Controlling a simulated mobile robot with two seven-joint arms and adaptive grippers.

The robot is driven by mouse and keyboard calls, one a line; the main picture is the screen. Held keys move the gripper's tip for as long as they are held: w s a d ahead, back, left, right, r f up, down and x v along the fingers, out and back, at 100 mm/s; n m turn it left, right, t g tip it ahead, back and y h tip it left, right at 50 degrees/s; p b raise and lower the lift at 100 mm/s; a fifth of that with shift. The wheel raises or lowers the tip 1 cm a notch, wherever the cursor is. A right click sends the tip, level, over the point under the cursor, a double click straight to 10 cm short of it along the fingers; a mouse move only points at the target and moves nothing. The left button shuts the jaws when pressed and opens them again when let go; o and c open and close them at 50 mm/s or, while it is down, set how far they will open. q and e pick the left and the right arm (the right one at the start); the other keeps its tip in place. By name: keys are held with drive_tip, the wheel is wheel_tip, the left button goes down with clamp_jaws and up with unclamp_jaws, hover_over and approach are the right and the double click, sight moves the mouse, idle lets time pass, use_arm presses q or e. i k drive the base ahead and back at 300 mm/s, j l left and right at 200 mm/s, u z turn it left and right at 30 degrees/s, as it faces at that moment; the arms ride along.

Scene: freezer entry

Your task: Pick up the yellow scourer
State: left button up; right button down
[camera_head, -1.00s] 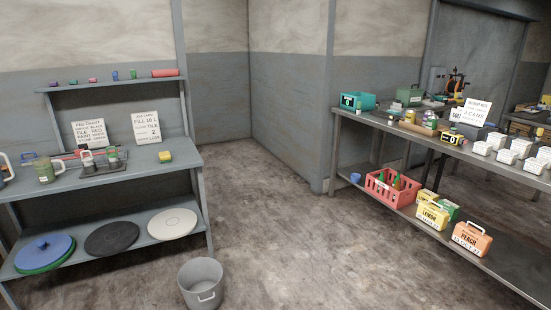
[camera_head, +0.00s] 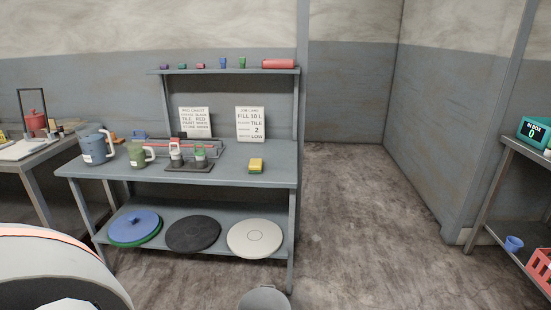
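The yellow scourer (camera_head: 256,165) is a small yellow block with a darker side. It lies on the right part of the grey workbench top (camera_head: 230,177), in front of a white sign. Nothing touches or covers it. Neither of my grippers shows in the head view. A rounded white part of my own body fills the lower left corner.
On the bench stand a blue jug (camera_head: 94,146), a green jug (camera_head: 139,152) and a dark tray (camera_head: 189,167) with small bottles. Round pads lie on the lower shelf (camera_head: 210,251). A grey bucket (camera_head: 265,298) stands at the front. Floor to the right is open.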

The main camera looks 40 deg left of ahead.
sight(256, 165)
drive_tip(key=i+u, duration=0.25)
drive_tip(key=i, duration=0.15)
drive_tip(key=i+l+u, duration=0.25)
drive_tip(key=i, duration=0.15)
drive_tip(key=i+l+u, duration=0.2)
drive_tip(key=i, duration=0.2)
drive_tip(key=i+l+u, duration=0.25)
drive_tip(key=u, duration=0.2)
drive_tip(key=i+l+u, duration=0.45)
drive_tip(key=k+j, duration=0.05)
drive_tip(key=j, duration=0.05)
